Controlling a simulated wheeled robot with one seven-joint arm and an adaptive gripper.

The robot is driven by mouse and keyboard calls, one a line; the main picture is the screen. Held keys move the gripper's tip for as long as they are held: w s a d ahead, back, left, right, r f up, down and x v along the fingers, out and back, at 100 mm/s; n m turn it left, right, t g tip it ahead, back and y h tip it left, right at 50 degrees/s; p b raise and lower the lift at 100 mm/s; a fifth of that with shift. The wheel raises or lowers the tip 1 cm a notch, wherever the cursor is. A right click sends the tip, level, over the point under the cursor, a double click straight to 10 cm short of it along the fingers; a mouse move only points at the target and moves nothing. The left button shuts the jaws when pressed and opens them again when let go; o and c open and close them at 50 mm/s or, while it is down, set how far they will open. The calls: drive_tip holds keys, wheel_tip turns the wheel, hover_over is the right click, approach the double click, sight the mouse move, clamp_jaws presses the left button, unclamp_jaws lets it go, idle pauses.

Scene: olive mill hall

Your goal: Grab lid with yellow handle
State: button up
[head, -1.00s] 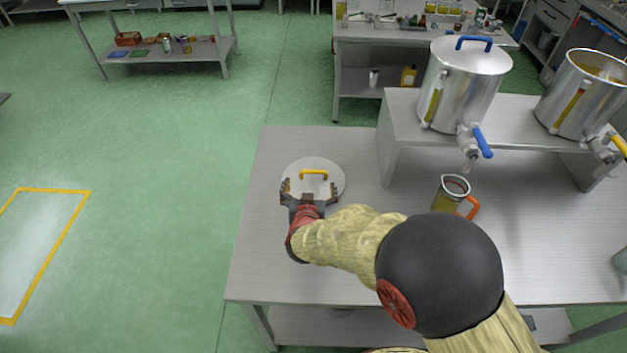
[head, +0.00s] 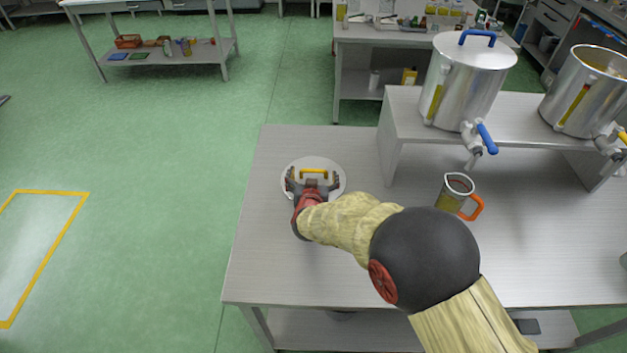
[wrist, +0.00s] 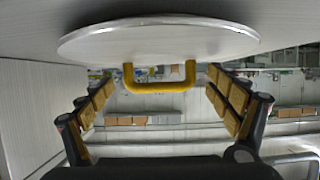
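The round silver lid (head: 318,164) lies on the left part of the grey table, its yellow handle (head: 314,172) on top. In the wrist view the lid (wrist: 160,40) fills the upper part, and the yellow handle (wrist: 158,84) stands between the two spread fingers. My gripper (head: 313,184) is open over the lid's near side, one finger to each side of the handle. In the wrist view my gripper (wrist: 158,95) shows clear gaps between both finger pads and the handle. The gripper holds nothing.
A glass jug with an orange handle (head: 453,194) stands right of the lid. A raised shelf (head: 405,110) carries a steel pot with a blue-handled lid (head: 466,85) and an open steel pot (head: 580,95). The table left of the lid is bare.

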drive_tip(key=c, duration=1.4)
drive_tip(key=shift+o, duration=0.2)
